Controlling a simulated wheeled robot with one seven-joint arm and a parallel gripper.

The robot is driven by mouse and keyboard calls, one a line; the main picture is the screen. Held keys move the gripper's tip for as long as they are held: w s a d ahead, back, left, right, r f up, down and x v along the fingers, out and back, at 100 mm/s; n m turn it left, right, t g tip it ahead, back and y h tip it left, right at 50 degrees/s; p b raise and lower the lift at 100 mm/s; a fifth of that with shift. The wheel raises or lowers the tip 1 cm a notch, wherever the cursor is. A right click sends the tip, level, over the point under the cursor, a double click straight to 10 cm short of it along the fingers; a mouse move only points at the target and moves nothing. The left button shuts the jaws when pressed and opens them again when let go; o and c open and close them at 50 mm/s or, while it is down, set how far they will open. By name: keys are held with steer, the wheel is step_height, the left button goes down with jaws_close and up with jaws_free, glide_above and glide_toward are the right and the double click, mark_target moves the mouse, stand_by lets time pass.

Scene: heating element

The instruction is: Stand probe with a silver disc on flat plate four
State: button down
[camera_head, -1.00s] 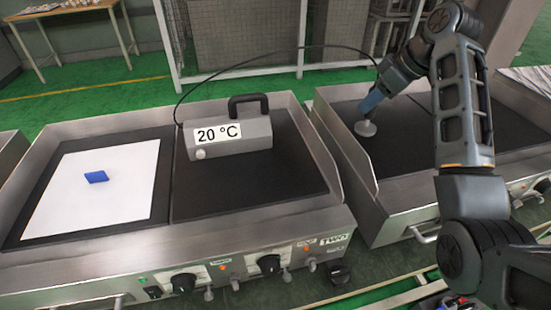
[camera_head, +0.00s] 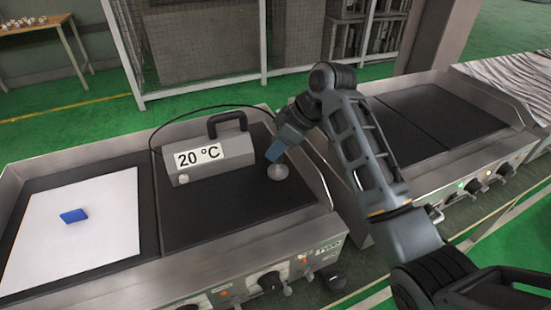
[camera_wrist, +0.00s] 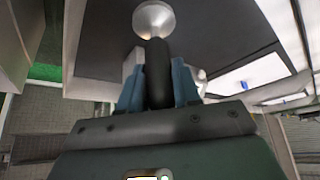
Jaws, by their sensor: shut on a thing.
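The probe has a dark handle and a round silver disc (camera_head: 277,172) at its lower end. My gripper (camera_head: 275,153) is shut on the probe's handle, with the disc pointing down. In the wrist view the blue fingers of my gripper (camera_wrist: 158,88) flank the dark handle (camera_wrist: 157,60), and the silver disc (camera_wrist: 153,19) shows beyond them. In the head view the disc appears over the right plate (camera_head: 225,225) of the near griddle; whether it touches is unclear. The grey meter (camera_head: 222,160) on that plate reads 20 °C. A plate numbered four cannot be identified.
A black cable (camera_head: 200,112) runs from the meter toward the probe. White paper (camera_head: 90,235) with a blue block (camera_head: 74,216) lies on the near griddle's left plate. The right griddle's dark plates (camera_head: 440,110) look clear. Raised metal walls (camera_head: 322,170) edge the griddles.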

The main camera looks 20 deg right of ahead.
mark_target(276, 170)
steer(key=shift+a+f, duration=0.35)
steer(key=shift+f, duration=1.9)
steer(key=shift+f, duration=0.15)
steer(key=c, duration=0.8)
jaws_free()
steer(key=shift+p, duration=0.3)
steer(key=v, duration=1.2)
steer(key=shift+b, duration=0.3)
